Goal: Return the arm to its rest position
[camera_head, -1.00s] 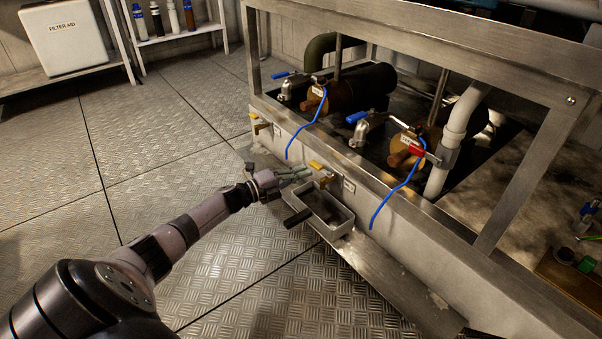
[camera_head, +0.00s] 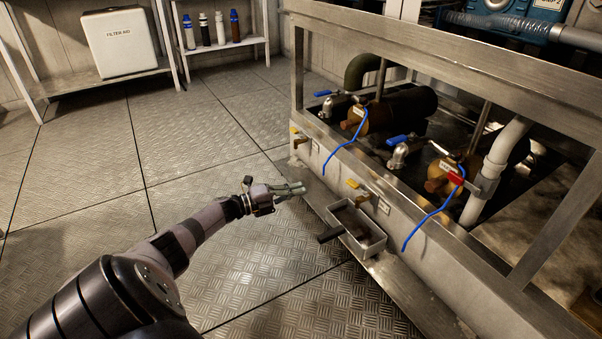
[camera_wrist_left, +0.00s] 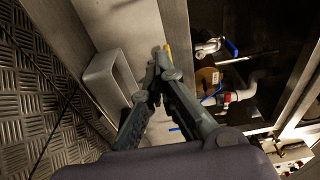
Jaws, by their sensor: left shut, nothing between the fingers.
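My left arm comes in from the lower left in the head view. Its gripper (camera_head: 292,190) is shut and empty, held over the floor just left of the machine frame. A metal tray (camera_head: 372,247) with a dark handle sits on the ledge at the frame's base, to the gripper's lower right, apart from it. A yellow-handled valve (camera_head: 355,185) is on the frame's side wall above the tray. In the left wrist view the shut gripper (camera_wrist_left: 158,58) points at the wall, with the tray (camera_wrist_left: 100,70) to its left. My right gripper is not in view.
The steel frame (camera_head: 440,60) encloses two brown-ended cylinders, blue-handled valves (camera_head: 397,140) and hanging blue tubes (camera_head: 425,222). Shelves at the back hold a white filter aid box (camera_head: 122,42) and several bottles (camera_head: 220,28). The floor (camera_head: 90,160) to the left is clear.

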